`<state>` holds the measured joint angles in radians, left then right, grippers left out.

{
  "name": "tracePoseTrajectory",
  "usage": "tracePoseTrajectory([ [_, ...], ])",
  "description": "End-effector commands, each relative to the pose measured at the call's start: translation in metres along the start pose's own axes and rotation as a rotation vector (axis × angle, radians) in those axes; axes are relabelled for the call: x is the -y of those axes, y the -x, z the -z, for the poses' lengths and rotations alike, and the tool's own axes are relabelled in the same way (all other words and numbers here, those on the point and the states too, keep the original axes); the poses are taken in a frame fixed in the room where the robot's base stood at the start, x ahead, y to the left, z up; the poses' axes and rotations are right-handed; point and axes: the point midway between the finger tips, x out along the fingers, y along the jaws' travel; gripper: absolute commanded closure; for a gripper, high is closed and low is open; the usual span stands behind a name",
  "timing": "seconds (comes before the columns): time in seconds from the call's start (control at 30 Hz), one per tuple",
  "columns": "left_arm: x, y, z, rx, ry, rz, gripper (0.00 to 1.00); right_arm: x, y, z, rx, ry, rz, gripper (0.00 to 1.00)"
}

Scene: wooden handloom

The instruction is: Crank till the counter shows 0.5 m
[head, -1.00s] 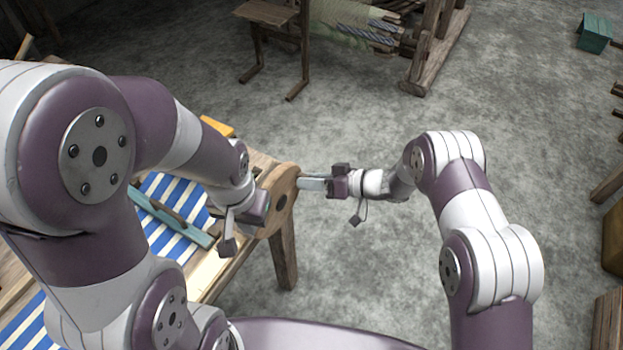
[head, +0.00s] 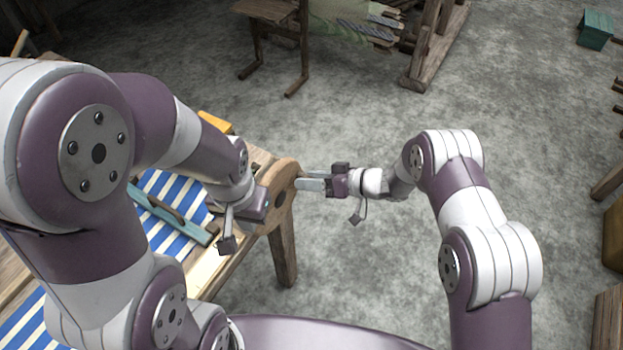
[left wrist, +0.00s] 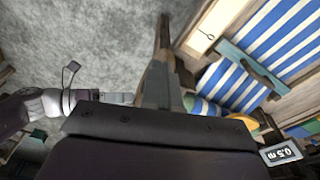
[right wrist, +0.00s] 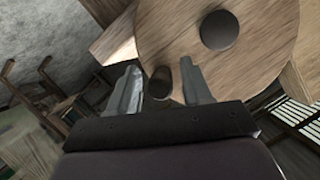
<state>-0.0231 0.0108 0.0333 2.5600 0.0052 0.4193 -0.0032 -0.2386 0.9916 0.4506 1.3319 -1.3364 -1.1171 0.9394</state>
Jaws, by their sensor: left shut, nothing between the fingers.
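The round wooden crank disc (head: 283,196) is at the loom's right end; in the right wrist view (right wrist: 215,75) it fills the upper right. A dark crank handle (right wrist: 161,84) stands out near its rim. My right gripper (head: 312,180) faces the disc from the right. In the right wrist view its fingers (right wrist: 160,90) are apart, with the handle showing between them and gaps on both sides. My left gripper (head: 262,206) is shut and empty, just left of the disc; its fingers (left wrist: 157,85) are together. The counter (left wrist: 281,153) shows upside down in the left wrist view and reads 0.5 m.
Blue-and-white striped cloth (head: 170,232) lies on the loom, with a teal bar (head: 175,215) across it. A wooden leg (head: 284,255) stands below the disc. Other wooden furniture and a green box (head: 595,30) are farther back.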

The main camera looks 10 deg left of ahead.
Motion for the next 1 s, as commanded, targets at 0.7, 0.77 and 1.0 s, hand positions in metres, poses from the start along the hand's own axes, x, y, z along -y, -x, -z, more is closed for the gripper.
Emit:
tracePoseTrajectory([
  [0.7,0.0,-0.011,-0.001,0.0,0.0,0.0,1.0,-0.002,0.11,0.001,-0.003,0.0,-0.002,0.51],
  [0.77,0.0,-0.011,-0.001,0.0,0.0,0.0,1.0,-0.001,0.118,0.0,-0.002,-0.001,-0.001,0.51],
  [1.0,0.0,-0.011,-0.001,0.0,0.0,0.0,1.0,0.0,0.127,0.0,0.0,0.0,0.001,0.51],
])
